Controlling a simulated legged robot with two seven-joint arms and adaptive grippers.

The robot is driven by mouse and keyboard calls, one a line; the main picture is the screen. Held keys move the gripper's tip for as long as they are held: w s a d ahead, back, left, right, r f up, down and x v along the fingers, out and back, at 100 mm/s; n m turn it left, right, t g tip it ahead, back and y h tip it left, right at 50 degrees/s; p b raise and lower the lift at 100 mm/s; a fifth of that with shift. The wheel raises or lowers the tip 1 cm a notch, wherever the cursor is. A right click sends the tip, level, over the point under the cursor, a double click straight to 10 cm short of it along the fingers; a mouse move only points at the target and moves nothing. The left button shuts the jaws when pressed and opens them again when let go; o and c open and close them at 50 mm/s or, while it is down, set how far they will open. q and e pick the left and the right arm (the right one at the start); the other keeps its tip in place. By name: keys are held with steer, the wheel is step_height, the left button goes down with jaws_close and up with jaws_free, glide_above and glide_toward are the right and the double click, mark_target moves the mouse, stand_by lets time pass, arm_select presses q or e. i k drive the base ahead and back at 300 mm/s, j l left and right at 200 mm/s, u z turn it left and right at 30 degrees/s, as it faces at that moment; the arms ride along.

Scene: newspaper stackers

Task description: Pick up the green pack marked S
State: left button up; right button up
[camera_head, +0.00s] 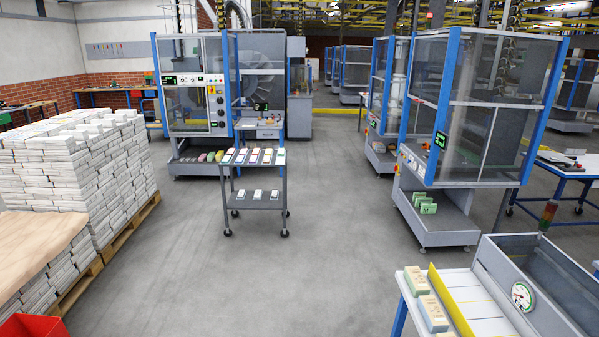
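Several green packs (428,208) stand on the low shelf of the blue-framed machine at the right. They carry dark marks that are too small to read surely, so I cannot tell which one is marked S. A yellow-green pack (219,156) seems to lie in the row at the foot of the left machine. Neither of my grippers is in view.
A wheeled cart (256,203) with small packs on two levels stands mid-floor. Pallets of stacked newspapers (75,170) fill the left side. A red box (32,326) is at the lower left. The grey floor (290,270) between the cart and the right table is clear.

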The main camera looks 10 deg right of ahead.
mark_target(416, 195)
steer(key=i+l+z, duration=0.2)
steer(key=i, duration=0.9)
steer(key=i+j+z, duration=0.25)
steer(key=i, duration=0.85)
steer(key=i+l+z, duration=0.15)
steer(key=i+z, duration=0.3)
steer(key=i, duration=0.2)
steer(key=i+z, duration=0.5)
steer(key=i, duration=0.2)
steer(key=i+j+z, duration=0.45)
steer(key=i, duration=0.15)
steer(key=i+l, duration=0.05)
steer(key=l, duration=0.05)
